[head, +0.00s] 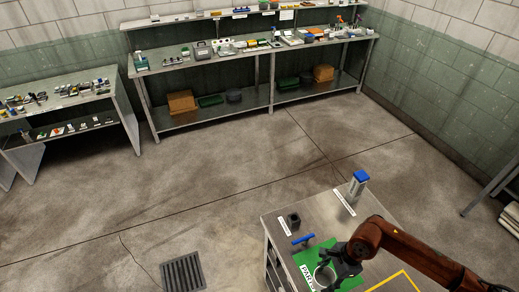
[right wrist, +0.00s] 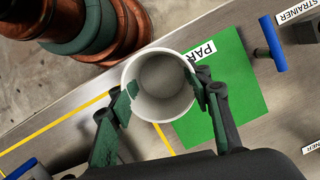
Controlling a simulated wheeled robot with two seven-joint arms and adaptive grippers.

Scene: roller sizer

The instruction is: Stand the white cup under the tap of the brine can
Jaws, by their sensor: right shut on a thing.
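The white cup (right wrist: 158,60) is upright in the right wrist view, its open rim facing the camera and its inside looking empty. My right gripper (right wrist: 164,92) is shut on it, one finger on each side. I cannot make out a brine can or a tap for certain. My left gripper is not in view.
The green mat (right wrist: 235,85) has a partly hidden "PAR" label. A blue-handled tool (head: 303,239), a dark square pot (head: 293,220) and a pale container with a blue top (head: 357,184) stand on the table (head: 325,207). Yellow tape (head: 405,274) marks the right part.

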